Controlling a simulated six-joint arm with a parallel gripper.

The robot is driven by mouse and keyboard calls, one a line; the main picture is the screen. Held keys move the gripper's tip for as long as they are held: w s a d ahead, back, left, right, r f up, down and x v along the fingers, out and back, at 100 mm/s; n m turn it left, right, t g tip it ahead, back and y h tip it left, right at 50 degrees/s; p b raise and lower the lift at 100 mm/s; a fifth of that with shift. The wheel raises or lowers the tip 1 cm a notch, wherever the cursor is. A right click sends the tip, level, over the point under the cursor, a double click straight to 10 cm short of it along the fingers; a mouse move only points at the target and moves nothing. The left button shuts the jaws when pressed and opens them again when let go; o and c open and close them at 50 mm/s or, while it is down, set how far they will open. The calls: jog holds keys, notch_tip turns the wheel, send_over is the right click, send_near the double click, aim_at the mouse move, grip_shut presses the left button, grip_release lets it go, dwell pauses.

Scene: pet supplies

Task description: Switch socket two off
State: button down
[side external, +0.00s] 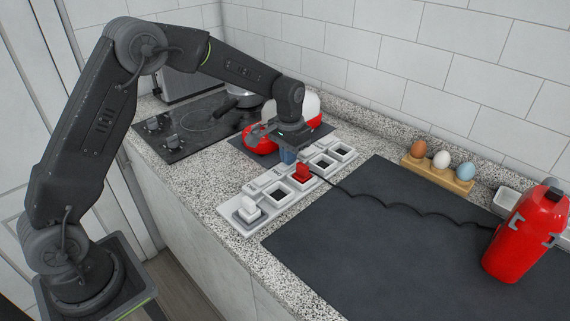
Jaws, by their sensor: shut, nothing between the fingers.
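A white power strip (262,188) lies on the speckled counter, with several sockets in a row. A white plug (248,209) is in the nearest socket and a red plug (302,173) is in the middle one. The other sockets look empty. Small white switches sit along the strip's left side; their on or off positions are too small to tell, and I cannot read any socket numbers. My gripper (288,158) points down, shut, over or just behind the strip's left side near the red plug. Whether it touches the strip cannot be told, and it hides part of that side.
A black cable (400,212) runs from the strip across a dark mat (350,240) toward a red bottle (527,232). An egg holder (436,177) stands at the back wall. A red-and-white object (303,106), a red object (260,140) and a stove (190,124) lie behind my gripper.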

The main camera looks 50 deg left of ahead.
jog(key=shift+r, duration=3.35)
jog(key=shift+s+r, duration=0.1)
jog(key=shift+r, duration=0.05)
jog(key=s+d+r+t, duration=0.2)
jog(key=s+r+t, duration=0.1)
jog(key=s+r, duration=0.95)
jog(key=s+f+t, duration=0.2)
jog(key=s+f, duration=0.1)
jog(key=s, duration=1.4)
jog(key=shift+d+f+t, duration=0.15)
jog(key=shift+d+t, duration=0.1)
jog(key=shift+t, duration=0.05)
